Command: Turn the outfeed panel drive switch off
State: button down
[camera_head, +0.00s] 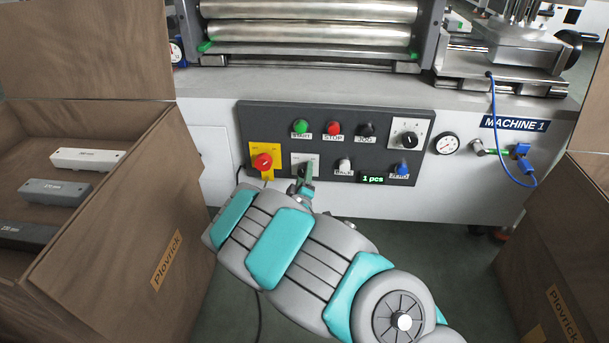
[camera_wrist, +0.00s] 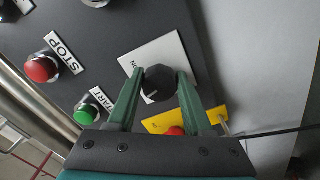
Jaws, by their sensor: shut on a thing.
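A black rotary switch knob (camera_wrist: 159,84) on a white square plate (camera_wrist: 178,52) sits between the two green fingers of my gripper (camera_wrist: 161,77) in the wrist view. The fingers are shut on the knob's sides. Lettering that looks like "ON" shows at the plate's edge; the rest of its lettering is hidden or unreadable. I cannot tell surely which position the knob points to. In the head view my gripper (camera_head: 305,183) reaches the same white plate (camera_head: 304,158) at the lower left of the dark control panel (camera_head: 257,115), and hides the knob.
Green START (camera_head: 301,126) and red STOP (camera_head: 333,128) buttons are above. Another knob (camera_head: 407,138) is upper right.

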jog(key=n+b, duration=0.1)
jog(key=n, duration=0.5)
dwell(0.6)
jog(key=shift+c, duration=1.5)
grip_release()
jog(key=shift+r, duration=0.1)
jog(key=s, duration=0.7)
jog(key=shift+s+p, duration=0.3)
jog(key=shift+s, duration=0.1)
jog(key=shift+a, duration=0.1)
